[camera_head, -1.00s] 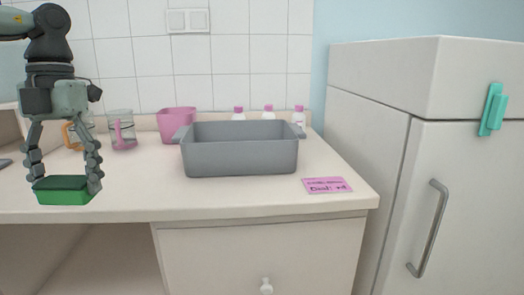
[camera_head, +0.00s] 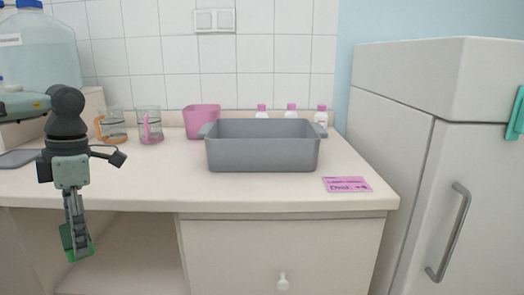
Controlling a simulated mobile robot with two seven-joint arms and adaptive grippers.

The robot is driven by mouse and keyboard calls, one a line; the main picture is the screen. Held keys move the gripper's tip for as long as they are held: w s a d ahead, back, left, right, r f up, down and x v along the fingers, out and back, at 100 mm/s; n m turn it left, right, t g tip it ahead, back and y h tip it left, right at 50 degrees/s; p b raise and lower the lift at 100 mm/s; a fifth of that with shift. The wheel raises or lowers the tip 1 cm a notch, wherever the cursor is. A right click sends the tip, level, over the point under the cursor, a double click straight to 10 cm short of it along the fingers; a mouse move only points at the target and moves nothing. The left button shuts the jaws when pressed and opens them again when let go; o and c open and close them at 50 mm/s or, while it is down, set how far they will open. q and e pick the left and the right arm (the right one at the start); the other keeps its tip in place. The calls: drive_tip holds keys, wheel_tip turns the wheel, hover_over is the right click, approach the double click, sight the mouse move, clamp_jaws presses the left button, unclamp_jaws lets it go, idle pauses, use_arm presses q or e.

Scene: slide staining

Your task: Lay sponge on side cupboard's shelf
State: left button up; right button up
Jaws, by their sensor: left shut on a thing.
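My left gripper (camera_head: 77,228) points down at the left, in front of the counter's front edge. It is shut on the green sponge (camera_head: 82,253), which shows only in part behind and below the fingers. The sponge hangs at the height of the open cupboard space below the counter. The cupboard's shelf (camera_head: 130,262) shows as a pale bare surface inside that open space, to the right of the sponge. I cannot tell whether the sponge touches anything besides the fingers. My right gripper does not show.
On the counter (camera_head: 240,190) stand a grey bin (camera_head: 262,155), a pink container (camera_head: 202,122), two glass mugs (camera_head: 150,125), several pink-capped bottles (camera_head: 291,111) and a large water jug (camera_head: 40,50). A pink note (camera_head: 347,184) lies at the right. A drawer (camera_head: 250,250) borders the open space. A fridge (camera_head: 420,190) stands right.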

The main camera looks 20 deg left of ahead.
sight(91, 251)
use_arm(q)
drive_tip(key=shift+d+f+m, duration=0.2)
drive_tip(key=shift+f+m, duration=0.5)
drive_tip(key=shift+f, duration=0.15)
drive_tip(key=shift+d+f+m, duration=0.15)
drive_tip(key=shift+f+m, duration=0.55)
drive_tip(key=shift+f, duration=0.1)
drive_tip(key=shift+f, duration=0.1)
drive_tip(key=shift+w+d+f+m+t, duration=0.2)
drive_tip(key=shift+d+m+t, duration=0.1)
drive_tip(key=shift+m, duration=0.1)
drive_tip(key=shift+d+f+m+y, duration=0.15)
drive_tip(key=shift+f+m+y, duration=0.15)
drive_tip(key=shift+f, duration=0.05)
drive_tip(key=w+d+f+m+t, duration=0.1)
drive_tip(key=w+d+f+m, duration=0.1)
drive_tip(key=d+m, duration=0.6)
drive_tip(key=w+d+f+m+t+h, duration=0.1)
drive_tip(key=w+d+f+m, duration=0.2)
drive_tip(key=d+m, duration=0.6)
drive_tip(key=w+d+f+m, duration=0.2)
drive_tip(key=w+d+m, duration=0.4)
drive_tip(key=d+m, duration=0.3)
drive_tip(key=shift+d+f+t, duration=0.2)
drive_tip(key=shift+d+t, duration=0.15)
drive_tip(key=shift+t, duration=0.05)
